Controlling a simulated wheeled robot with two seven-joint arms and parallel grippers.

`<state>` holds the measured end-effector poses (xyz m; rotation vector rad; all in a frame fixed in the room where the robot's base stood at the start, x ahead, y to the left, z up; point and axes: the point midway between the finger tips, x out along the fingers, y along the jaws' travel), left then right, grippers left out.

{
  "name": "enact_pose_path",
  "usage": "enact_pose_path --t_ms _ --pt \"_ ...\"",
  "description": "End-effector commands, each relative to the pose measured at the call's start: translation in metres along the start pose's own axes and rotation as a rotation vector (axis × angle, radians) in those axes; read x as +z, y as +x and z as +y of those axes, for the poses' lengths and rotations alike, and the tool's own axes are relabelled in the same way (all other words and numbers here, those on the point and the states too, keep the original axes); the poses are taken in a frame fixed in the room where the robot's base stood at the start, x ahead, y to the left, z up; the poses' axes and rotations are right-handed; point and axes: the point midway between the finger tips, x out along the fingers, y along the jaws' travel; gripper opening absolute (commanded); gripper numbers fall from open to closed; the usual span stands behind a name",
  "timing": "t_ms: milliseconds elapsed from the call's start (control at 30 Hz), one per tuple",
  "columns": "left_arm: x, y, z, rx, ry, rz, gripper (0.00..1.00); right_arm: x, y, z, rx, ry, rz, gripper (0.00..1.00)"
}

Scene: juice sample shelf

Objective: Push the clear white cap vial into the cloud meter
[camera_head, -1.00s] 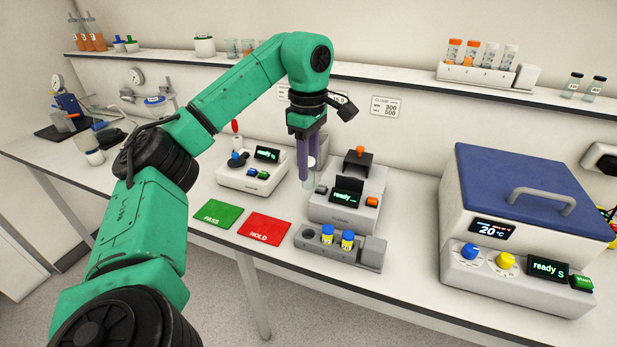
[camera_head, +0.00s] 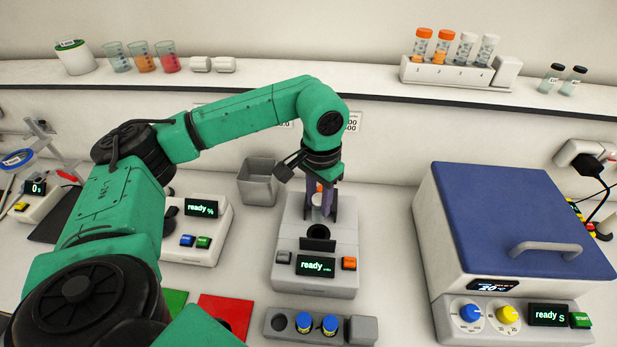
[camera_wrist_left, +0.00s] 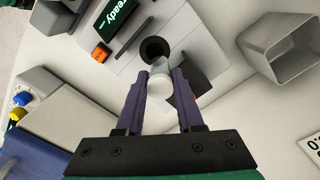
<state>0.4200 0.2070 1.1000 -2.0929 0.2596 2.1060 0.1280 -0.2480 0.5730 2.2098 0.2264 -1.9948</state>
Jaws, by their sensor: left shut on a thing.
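The cloud meter (camera_head: 345,245) is the grey-white device in the middle of the bench, with a "ready" display and a round dark well in its top, which also shows in the wrist view (camera_wrist_left: 157,48). My left gripper (camera_head: 322,210) points down above the meter, just behind the well. It is shut on the clear vial with the white cap (camera_wrist_left: 160,88). In the wrist view the cap lies between the two purple fingers, and the clear body points toward the well, apparently above it. Whether its bottom has entered the well cannot be told. My right gripper is not in view.
A rack (camera_head: 363,330) with two blue-capped vials stands in front of the meter. A grey bin (camera_head: 258,185) is behind left. A blue-lidded device (camera_head: 500,220) is at right. The red HOLD mat (camera_head: 226,312) lies front left. The shelf (camera_head: 330,88) runs behind.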

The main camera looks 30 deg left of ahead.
Motion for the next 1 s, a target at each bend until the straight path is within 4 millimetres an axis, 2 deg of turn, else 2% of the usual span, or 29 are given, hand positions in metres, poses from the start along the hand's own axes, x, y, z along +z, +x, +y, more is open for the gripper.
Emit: enact_pose_path --t_ms 200,300,633,1000 --pt "0.000 0.013 0.000 0.000 -0.002 0.000 0.00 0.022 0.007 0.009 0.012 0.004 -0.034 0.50" --pt "0.000 0.021 -0.001 0.000 -0.004 0.000 0.00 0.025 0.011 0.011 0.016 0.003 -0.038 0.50" --pt "0.000 0.047 -0.001 -0.001 -0.006 0.000 0.00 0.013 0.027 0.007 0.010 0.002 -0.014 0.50" --pt "0.002 0.044 0.001 -0.001 -0.005 0.000 0.00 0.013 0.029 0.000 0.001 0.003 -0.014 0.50"
